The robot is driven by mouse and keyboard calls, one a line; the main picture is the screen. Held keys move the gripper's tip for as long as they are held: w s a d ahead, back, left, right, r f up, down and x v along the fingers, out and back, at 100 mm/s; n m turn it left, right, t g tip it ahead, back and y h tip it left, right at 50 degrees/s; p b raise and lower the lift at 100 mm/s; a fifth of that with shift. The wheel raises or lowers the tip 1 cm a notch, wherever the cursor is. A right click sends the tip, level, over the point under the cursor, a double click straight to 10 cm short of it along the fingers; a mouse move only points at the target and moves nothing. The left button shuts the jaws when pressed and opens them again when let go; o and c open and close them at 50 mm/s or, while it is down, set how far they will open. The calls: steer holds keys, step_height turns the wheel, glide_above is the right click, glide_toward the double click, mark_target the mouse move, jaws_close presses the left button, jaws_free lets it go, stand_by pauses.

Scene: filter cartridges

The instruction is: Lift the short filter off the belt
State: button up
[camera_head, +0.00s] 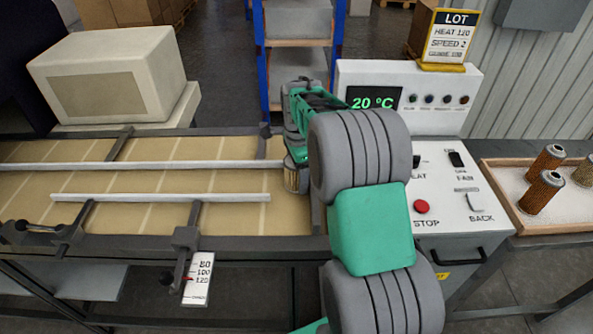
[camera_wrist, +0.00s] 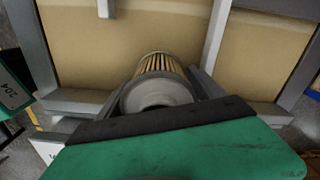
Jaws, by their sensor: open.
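A short filter with pleated tan sides and a grey end cap (camera_wrist: 158,92) is on the belt (camera_wrist: 120,35) in the wrist view. It also shows in the head view (camera_head: 296,179), near the belt's right end and partly hidden by my arm. My gripper (camera_wrist: 158,88) is open, with one finger on each side of the filter. I cannot tell whether either finger touches it.
Metal guide rails (camera_head: 160,197) run along the belt. A control panel (camera_head: 440,195) with a 20 °C display and a red stop button stands to the right. Beyond it, a tray (camera_head: 545,228) holds several brown filters. A beige housing (camera_head: 110,80) stands behind the belt's left part.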

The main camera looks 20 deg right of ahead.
steer(key=c, duration=1.2)
steer(key=shift+r, duration=0.1)
